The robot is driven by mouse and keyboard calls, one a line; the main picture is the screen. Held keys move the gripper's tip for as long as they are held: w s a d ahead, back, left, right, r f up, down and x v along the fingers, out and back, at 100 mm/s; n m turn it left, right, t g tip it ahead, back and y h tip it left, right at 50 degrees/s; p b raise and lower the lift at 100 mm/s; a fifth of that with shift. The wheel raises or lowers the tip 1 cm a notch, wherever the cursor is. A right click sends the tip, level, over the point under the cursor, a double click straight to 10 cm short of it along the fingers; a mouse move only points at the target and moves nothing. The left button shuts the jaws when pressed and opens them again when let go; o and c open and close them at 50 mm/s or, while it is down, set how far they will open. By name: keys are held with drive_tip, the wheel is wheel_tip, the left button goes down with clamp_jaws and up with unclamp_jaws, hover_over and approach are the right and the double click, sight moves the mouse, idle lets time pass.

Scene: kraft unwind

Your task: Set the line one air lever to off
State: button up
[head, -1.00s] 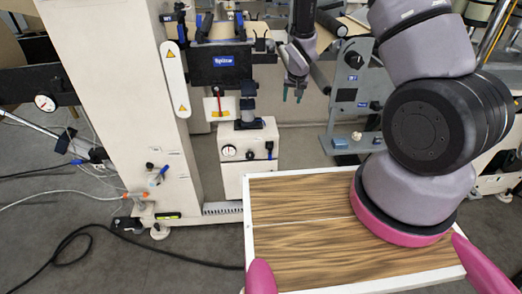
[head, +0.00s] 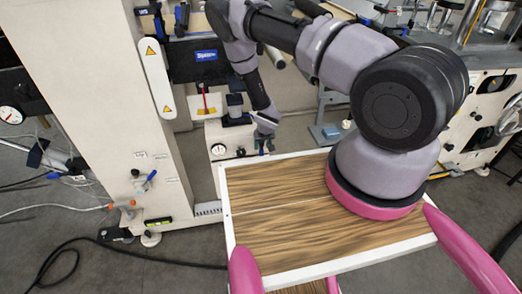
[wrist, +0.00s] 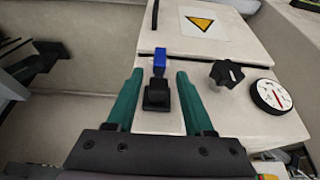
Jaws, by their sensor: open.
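In the wrist view a small lever with a blue tip (wrist: 160,62) and a black base (wrist: 157,97) is mounted on a pale cabinet face. My gripper (wrist: 160,74) is open, its two green fingers on either side of the lever, with visible gaps and no clear contact. In the head view my gripper (head: 264,143) is at the right side of the white box (head: 205,168) and hides the lever there. Another blue-handled lever (head: 150,177) is on the pale column at left. No line label is readable, so I cannot tell which is line one.
A dial gauge (wrist: 270,97), a black star knob (wrist: 226,73) and a warning triangle plate (wrist: 204,22) are right of the lever. A red-handled part (head: 205,100) is above the box. My wood-topped deck is in front, and a black cable (head: 120,256) lies on the floor.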

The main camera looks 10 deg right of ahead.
sight(262, 148)
drive_tip(key=x, duration=0.5)
clamp_jaws()
idle(1.4)
